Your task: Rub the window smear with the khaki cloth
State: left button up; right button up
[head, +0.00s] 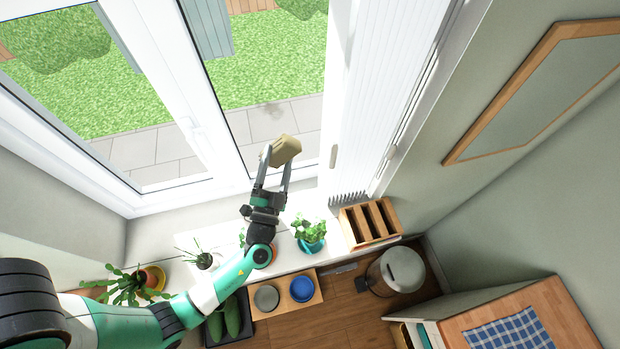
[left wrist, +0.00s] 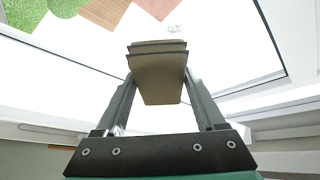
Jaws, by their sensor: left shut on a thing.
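The khaki cloth (head: 285,149) is a folded pad held between the fingertips of my left gripper (head: 277,168), which is shut on it. The pad is in front of the right window pane, near its lower part. In the left wrist view the cloth (left wrist: 160,80) fills the space between the two fingers. A faint greyish-brown smear (head: 275,111) shows on the pane just above the cloth in the head view. A small faint mark (left wrist: 176,29) shows past the cloth's upper edge in the left wrist view. I cannot tell whether the cloth touches the glass. My right gripper is not in view.
Below the window is a white sill with potted plants (head: 311,233). A wooden rack (head: 370,222) and a white pleated blind (head: 375,90) are to the right. Bowls (head: 301,289), a bin (head: 396,270) and a wooden cabinet (head: 580,312) stand lower down.

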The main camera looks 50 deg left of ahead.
aim_at(261, 156)
pick_arm(q)
jog(key=shift+n+g+y, duration=0.5)
jog(key=shift+g+y, duration=0.1)
jog(key=shift+y, duration=0.1)
jog(key=s+a, duration=0.1)
jog(key=a+r, duration=0.1)
jog(key=s+a+p, duration=0.1)
jog(key=shift+s+a+r, duration=0.3)
jog(key=shift+r, duration=0.05)
jog(key=shift+w+a+b, duration=0.2)
jog(key=shift+w+a, duration=0.2)
jog(key=shift+a, duration=0.5)
jog(key=shift+w+a+b, duration=0.15)
jog(key=shift+w+a, duration=0.25)
jog(key=shift+a, duration=0.5)
jog(key=shift+w+a+b, duration=0.2)
jog(key=shift+w+a, duration=0.2)
jog(key=shift+a, duration=0.5)
jog(key=shift+w+a+b, duration=0.2)
jog(key=shift+a+b, duration=0.2)
jog(key=shift+a, duration=0.05)
jog(key=shift+w+a+b, duration=0.2)
jog(key=shift+a+b, duration=0.2)
jog(key=shift+a, duration=0.05)
